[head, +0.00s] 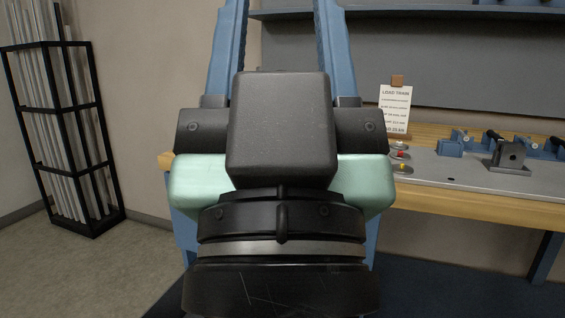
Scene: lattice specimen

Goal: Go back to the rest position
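Only a large close part of my own arm fills the middle of the head view, with a black block, pale green shell and dark rings. I see no gripper fingers. Whether my gripper is open or shut, and whether it holds anything, does not show. Much of the area behind my arm is hidden.
A wooden-edged bench (480,207) runs along the right, with a grey plate (440,172), a dark clamp block (509,157) and small blue fixtures (450,148). A "LOAD TRAIN" sheet (395,108) stands behind. A black rack (77,150) of rods stands left. Floor (100,275) there is clear.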

